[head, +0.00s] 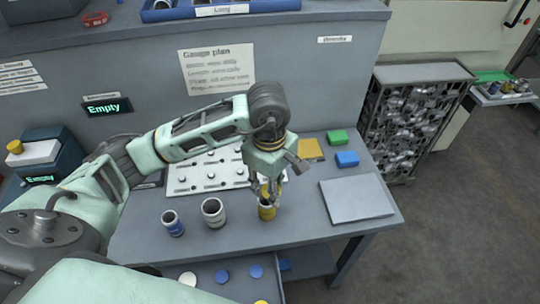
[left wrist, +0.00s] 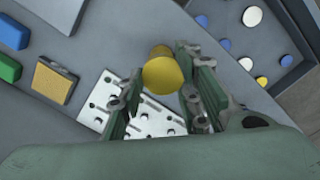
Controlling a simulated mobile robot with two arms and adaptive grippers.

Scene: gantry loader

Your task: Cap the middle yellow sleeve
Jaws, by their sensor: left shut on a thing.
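A yellow sleeve (head: 267,212) stands upright on the grey bench, the rightmost of three standing sleeves. A blue-banded sleeve (head: 172,224) and a white sleeve (head: 213,213) stand to its left. My left gripper (head: 268,187) is right above the yellow sleeve, pointing down. In the left wrist view its fingers (left wrist: 158,85) are shut on a round yellow cap (left wrist: 162,77). Part of the yellow sleeve (left wrist: 161,51) shows beyond the cap. Whether cap and sleeve touch is unclear. My right gripper is out of view.
A white plate with studs (head: 211,176) lies behind the sleeves. Yellow, green (head: 337,137) and blue (head: 346,159) blocks and a flat grey panel (head: 357,199) lie to the right. An open drawer in front holds loose white, blue (head: 222,276) and yellow caps.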

